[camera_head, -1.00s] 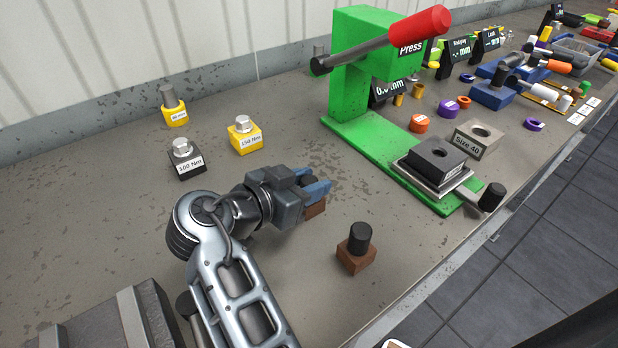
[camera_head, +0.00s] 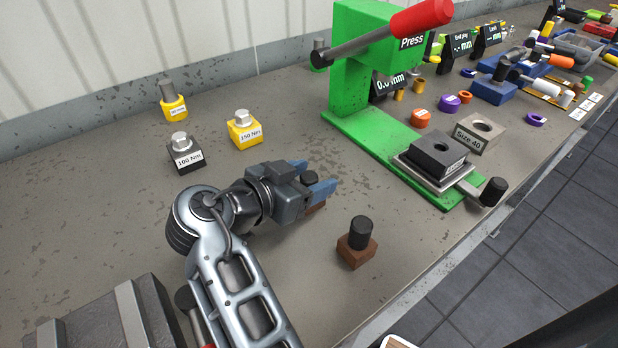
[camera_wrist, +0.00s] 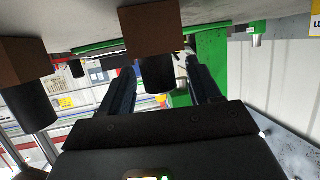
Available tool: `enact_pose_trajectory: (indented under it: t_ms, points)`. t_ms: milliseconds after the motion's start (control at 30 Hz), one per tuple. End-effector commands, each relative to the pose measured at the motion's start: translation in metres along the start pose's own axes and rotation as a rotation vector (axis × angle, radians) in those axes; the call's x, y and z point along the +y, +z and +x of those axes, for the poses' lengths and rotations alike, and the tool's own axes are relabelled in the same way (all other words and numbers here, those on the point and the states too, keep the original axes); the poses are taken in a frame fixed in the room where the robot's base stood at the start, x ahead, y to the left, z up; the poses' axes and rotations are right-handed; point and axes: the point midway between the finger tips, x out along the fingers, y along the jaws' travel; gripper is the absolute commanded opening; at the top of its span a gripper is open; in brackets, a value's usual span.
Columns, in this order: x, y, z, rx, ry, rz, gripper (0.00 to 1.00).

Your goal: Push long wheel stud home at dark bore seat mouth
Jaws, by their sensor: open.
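My gripper (camera_head: 320,181) is open, low over the bench, its fingers either side of a dark cylindrical stud (camera_head: 311,177). That stud stands in a brown block (camera_head: 315,209), partly hidden by the fingers. The wrist view shows the stud (camera_wrist: 157,74) and its brown block (camera_wrist: 152,30) between the two fingers (camera_wrist: 161,82), tilted in the picture. A second dark stud (camera_head: 360,231) stands upright in another brown block (camera_head: 357,252), to the right. I cannot tell which stud is the long one. A dark block with a round bore (camera_head: 437,158) sits on the press plate, its bore looking empty.
The green press (camera_head: 352,75) with its red-handled lever (camera_head: 420,16) stands beyond my gripper. A grey Size 40 block (camera_head: 480,133) is beside the dark block. Several torque-labelled pieces (camera_head: 243,130) stand at left. Bench between gripper and press is clear.

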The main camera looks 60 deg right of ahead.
Motion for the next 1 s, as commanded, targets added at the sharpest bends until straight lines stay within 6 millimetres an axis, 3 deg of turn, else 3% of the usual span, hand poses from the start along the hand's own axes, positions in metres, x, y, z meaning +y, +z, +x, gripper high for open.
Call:
enact_pose_trajectory:
  t_ms: [100, 167, 600, 1000]
  points:
    - [0.0, 0.004, 0.001, -0.001, 0.001, 0.001, 0.63]
    - [-0.001, -0.004, -0.013, -0.001, -0.002, -0.002, 0.63]
    - [-0.003, -0.004, -0.068, -0.001, -0.001, -0.003, 0.63]
    - [-0.002, -0.002, -0.078, 0.001, 0.001, 0.0, 0.63]
